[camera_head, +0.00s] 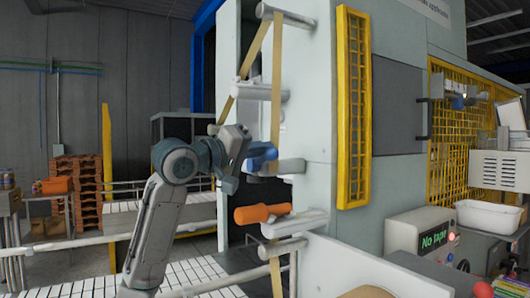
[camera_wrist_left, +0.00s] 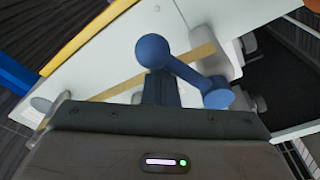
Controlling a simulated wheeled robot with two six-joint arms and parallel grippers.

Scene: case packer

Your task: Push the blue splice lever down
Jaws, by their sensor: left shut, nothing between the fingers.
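The blue splice lever (camera_head: 262,153) sticks out from the pale machine face, above an orange lever. In the left wrist view the blue lever (camera_wrist_left: 183,72) shows a round knob and a bar ending in a second rounded end, just beyond the gripper's edge. My left gripper (camera_head: 229,184) is shut and empty, just left of the blue lever and slightly lower. I cannot tell whether they touch. The fingertips are hidden in the wrist view. My right gripper is in neither view.
The orange lever (camera_head: 263,213) sits just below my left gripper. Tan tape (camera_head: 277,75) runs over grey rollers above. A yellow guard (camera_head: 354,110) is to the right. A box display (camera_head: 434,239) reads "No tape". Roller conveyors (camera_head: 190,213) lie behind my left arm.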

